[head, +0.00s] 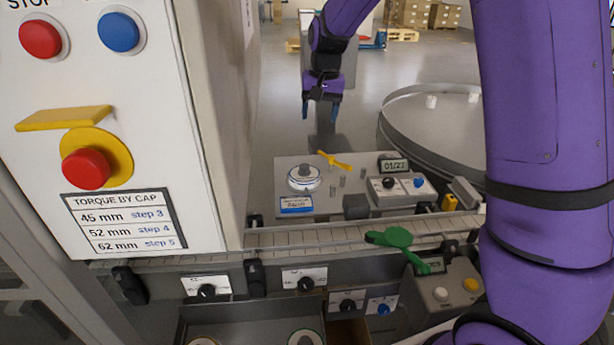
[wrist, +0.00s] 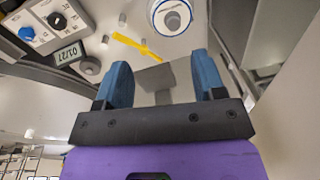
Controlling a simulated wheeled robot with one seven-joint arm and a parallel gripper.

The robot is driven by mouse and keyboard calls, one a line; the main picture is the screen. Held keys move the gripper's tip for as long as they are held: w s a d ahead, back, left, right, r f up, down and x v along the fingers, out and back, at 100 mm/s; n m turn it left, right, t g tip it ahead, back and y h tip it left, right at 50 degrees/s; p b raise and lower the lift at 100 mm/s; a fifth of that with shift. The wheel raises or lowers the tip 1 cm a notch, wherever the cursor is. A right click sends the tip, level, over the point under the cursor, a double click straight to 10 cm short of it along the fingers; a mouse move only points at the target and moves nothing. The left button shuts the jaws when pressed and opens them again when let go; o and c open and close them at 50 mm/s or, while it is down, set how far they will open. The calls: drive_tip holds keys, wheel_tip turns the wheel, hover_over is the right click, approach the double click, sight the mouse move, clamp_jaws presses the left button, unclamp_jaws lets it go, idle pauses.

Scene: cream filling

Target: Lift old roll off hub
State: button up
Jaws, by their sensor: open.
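The roll (head: 304,178) is a white, blue-edged disc seated around a grey hub (head: 305,170) on the metal plate (head: 285,163) in the middle of the head view. In the wrist view the roll (wrist: 172,23) shows at the top, with the hub (wrist: 172,20) at its centre. My gripper (head: 321,108) is open and empty, with blue fingertips, above and beyond the plate. In the wrist view its fingers (wrist: 160,85) are spread apart, and the roll lies beyond them, not between them.
A yellow lever (head: 334,160) stands close behind the roll. Several short posts, a 01/27 display (head: 394,165) and a knob box (head: 402,188) are to its right. A tall white cabinet (head: 130,120) bounds the left side. A conveyor (head: 350,234) runs in front.

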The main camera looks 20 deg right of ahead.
drive_tip(key=g, duration=0.1)
hover_over(304, 166)
wheel_tip(304, 166, down, 10)
drive_tip(key=shift+m+h, duration=0.4)
wheel_tip(304, 166, down, 11)
drive_tip(key=shift+f, duration=0.1)
drive_tip(key=shift+c, duration=0.4)
drive_tip(key=c, duration=1)
